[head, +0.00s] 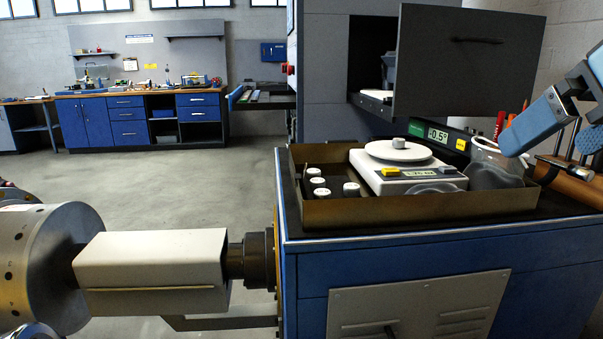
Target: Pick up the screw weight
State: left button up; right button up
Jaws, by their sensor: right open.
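A small grey cylindrical weight (400,142) stands on the round white pan of a scale (398,152); it may be the screw weight, but its thread is not visible. Several white-topped cylinders (318,182) stand in the left part of the brown tray (400,209). My left gripper does not show.
The tray rests on a blue cabinet (440,250). A metal rotor drum (40,262) with a pale block (155,272) is at left.

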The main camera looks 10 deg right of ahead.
aim_at(398, 143)
jog(key=k+j, duration=0.1)
jog(key=k, duration=0.45)
jog(key=k+j, duration=0.1)
jog(key=k, duration=0.45)
